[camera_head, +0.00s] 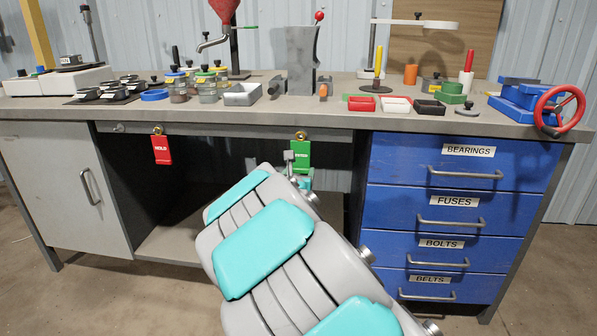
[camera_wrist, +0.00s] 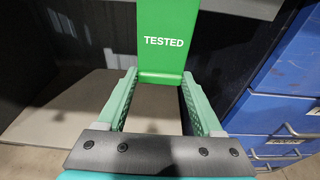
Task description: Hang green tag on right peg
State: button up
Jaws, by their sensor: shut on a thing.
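The green tag (camera_head: 301,158) is upright at the right brass peg (camera_head: 301,136), below the bench's front edge. In the wrist view the green tag (camera_wrist: 164,45) reads TESTED and its lower end is between my fingers. My gripper (camera_wrist: 160,80) is shut on the tag; in the head view my gripper (camera_head: 305,182) is mostly hidden behind my arm. I cannot tell whether the tag's hole is around the peg or only in front of it. A red HOLD tag (camera_head: 162,150) hangs at the left brass peg (camera_head: 157,130).
The workbench top (camera_head: 330,112) carries jars, trays and tools. A blue drawer unit (camera_head: 400,160) with protruding handles stands close on the right. A grey cabinet (camera_head: 60,180) is at the left. The space under the bench between them is open, with a low shelf (camera_head: 165,245).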

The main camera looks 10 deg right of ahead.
aim_at(300, 173)
jog(key=shift+w+d+p, duration=0.2)
jog(key=shift+w+p, duration=0.45)
jog(key=shift+w, duration=0.05)
jog(key=shift+c, duration=0.5)
jog(key=shift+w+d+f, duration=0.1)
jog(key=shift+w+f, duration=0.1)
jog(key=shift+f, duration=0.1)
jog(key=shift+c, duration=0.6)
jog(key=shift+w+d+f+b, duration=0.2)
jog(key=shift+w+b, duration=0.25)
jog(key=shift+b, duration=0.6)
jog(key=o, duration=1.3)
jog(key=shift+a, duration=0.1)
